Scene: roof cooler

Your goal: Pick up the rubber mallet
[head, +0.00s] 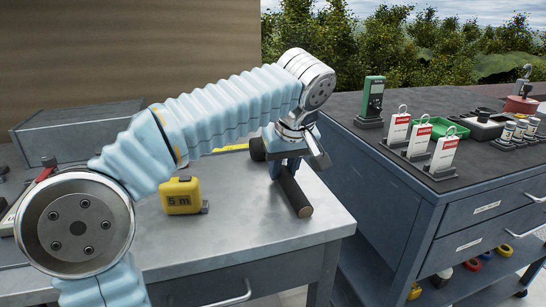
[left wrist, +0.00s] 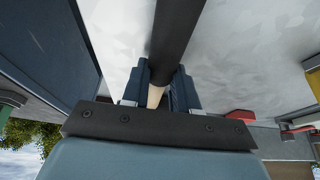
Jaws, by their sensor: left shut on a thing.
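The rubber mallet (head: 294,192) is on or just above the grey workbench near its right edge. Its dark handle points toward the front, and a dark rounded end, seemingly the head, shows behind and left of the gripper. My left gripper (head: 285,164) reaches down from above and is shut around the handle. In the left wrist view the dark handle (left wrist: 176,40) runs up from between the fingers (left wrist: 161,92), with a pale wooden part between them. I cannot tell whether the mallet touches the bench. My right gripper is not in view.
A yellow tape measure (head: 181,196) stands on the workbench (head: 240,235) left of the mallet. A grey box (head: 75,130) is at the back left. Across a gap to the right, a drawer cabinet (head: 400,200) bears tagged padlocks, a green tray (head: 437,127) and a green device (head: 372,98).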

